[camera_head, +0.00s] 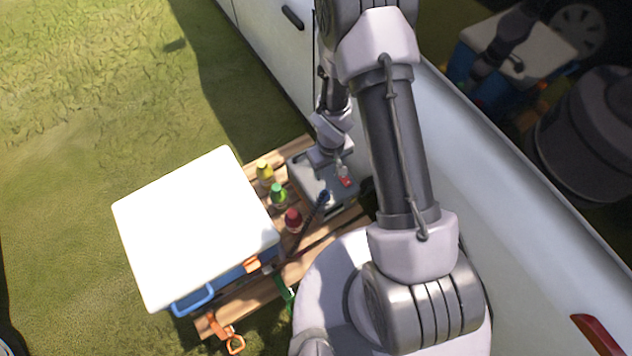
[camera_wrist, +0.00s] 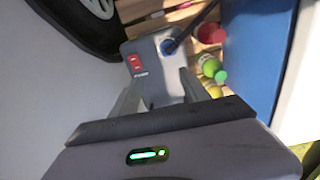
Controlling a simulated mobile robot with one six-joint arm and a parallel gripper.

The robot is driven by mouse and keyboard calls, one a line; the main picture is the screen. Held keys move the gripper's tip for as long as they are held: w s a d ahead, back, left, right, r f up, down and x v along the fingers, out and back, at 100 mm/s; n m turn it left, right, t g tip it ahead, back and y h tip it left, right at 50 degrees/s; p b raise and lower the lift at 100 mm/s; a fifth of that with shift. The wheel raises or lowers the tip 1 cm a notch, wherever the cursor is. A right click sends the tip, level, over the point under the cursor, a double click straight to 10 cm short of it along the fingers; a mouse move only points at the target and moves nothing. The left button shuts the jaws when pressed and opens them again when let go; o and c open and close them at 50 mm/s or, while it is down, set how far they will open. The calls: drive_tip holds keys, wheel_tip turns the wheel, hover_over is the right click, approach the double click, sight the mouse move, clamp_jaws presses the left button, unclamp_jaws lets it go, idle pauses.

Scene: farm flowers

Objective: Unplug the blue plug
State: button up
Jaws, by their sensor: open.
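The blue plug (camera_wrist: 169,47) sits in the top of a grey power box (camera_wrist: 149,60), with a dark cable running from it to the upper right in the wrist view. A red switch (camera_wrist: 135,63) is on the same face, beside the plug. In the head view the blue plug (camera_head: 324,197) is at the near side of the grey box (camera_head: 308,181). My gripper (camera_wrist: 160,82) is open and empty, its fingers pointing toward the box face, apart from the plug. In the head view my gripper is partly hidden by the wrist.
A wooden pallet table (camera_head: 250,296) carries the box, yellow (camera_head: 265,172), green (camera_head: 278,194) and red (camera_head: 293,219) bottles, and a blue cooler with a white lid (camera_head: 195,230). A white vehicle (camera_head: 540,210) stands close on the right. Grass is open at left.

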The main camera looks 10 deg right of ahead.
hover_over(325, 191)
drive_tip(key=shift+n+g, duration=0.3)
drive_tip(key=shift+n, duration=0.1)
wheel_tip(325, 191, down, 5)
drive_tip(key=shift+a+f, duration=0.1)
drive_tip(key=shift+s, duration=0.1)
wheel_tip(325, 191, down, 9)
drive_tip(key=b, duration=0.9)
clamp_jaws()
